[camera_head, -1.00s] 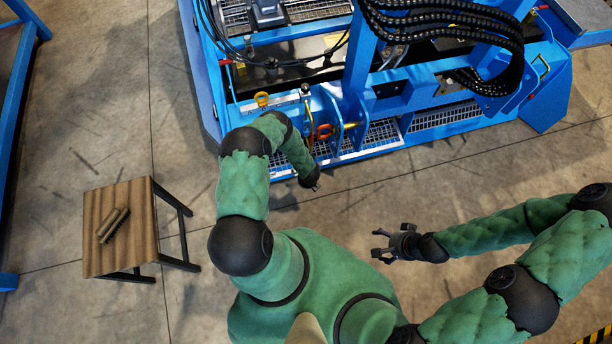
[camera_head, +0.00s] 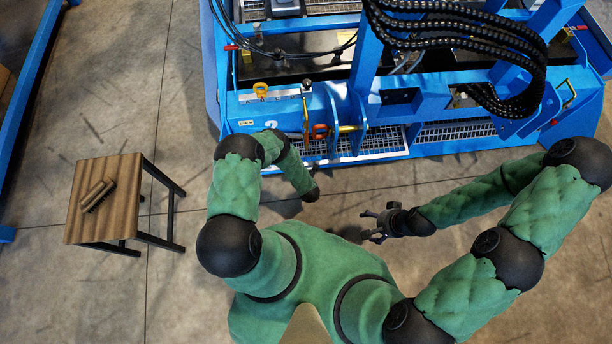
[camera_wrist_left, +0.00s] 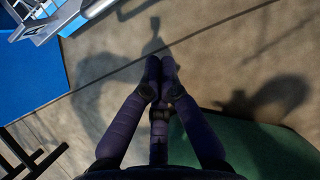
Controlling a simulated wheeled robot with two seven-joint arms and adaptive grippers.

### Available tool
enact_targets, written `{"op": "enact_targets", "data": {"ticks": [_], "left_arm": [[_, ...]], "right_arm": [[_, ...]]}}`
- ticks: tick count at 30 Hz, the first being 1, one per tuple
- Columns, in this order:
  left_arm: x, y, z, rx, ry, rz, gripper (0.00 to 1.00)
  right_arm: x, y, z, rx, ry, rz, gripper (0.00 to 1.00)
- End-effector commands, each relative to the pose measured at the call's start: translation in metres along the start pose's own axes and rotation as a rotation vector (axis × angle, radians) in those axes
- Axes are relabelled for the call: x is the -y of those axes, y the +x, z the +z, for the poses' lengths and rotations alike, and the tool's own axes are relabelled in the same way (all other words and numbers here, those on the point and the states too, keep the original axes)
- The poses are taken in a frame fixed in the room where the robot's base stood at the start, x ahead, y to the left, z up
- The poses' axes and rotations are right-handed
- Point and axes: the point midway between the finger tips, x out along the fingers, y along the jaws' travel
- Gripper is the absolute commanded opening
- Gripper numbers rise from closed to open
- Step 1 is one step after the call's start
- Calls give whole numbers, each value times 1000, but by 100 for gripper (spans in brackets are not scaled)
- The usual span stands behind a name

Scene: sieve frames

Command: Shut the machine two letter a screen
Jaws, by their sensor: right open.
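The blue machine (camera_head: 440,110) stands ahead, with a faint white "2" on its front beam. Black flat panels (camera_head: 300,66) and metal mesh (camera_head: 330,8) lie inside its frame. My right gripper (camera_head: 372,226) is open and empty over bare floor, apart from the machine.
A wooden stool (camera_head: 84,220) with a brush (camera_head: 98,195) on it stands at left. Black hoses and cable chains (camera_head: 500,50) hang over the machine.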

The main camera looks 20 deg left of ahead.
Motion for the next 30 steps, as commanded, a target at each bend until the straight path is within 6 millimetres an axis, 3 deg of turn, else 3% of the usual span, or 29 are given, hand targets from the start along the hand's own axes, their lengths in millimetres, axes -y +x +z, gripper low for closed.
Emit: {"op": "enact_targets", "data": {"ticks": [1, 9, 16, 30], "left_arm": [[0, 14, -3, 0, -1, 1, 0], [0, 60, -2, 0, -1, 1, 0], [0, 63, 30, 0, -1, 0, 0], [0, 64, 39, -1, 0, 1, 0]], "right_arm": [[-4, 10, 0, 0, 0, 0, 81], [-12, 34, -2, 0, 0, 0, 81], [-15, 41, -2, -1, 0, 0, 81], [-15, 43, -2, -1, 0, 0, 81]]}}
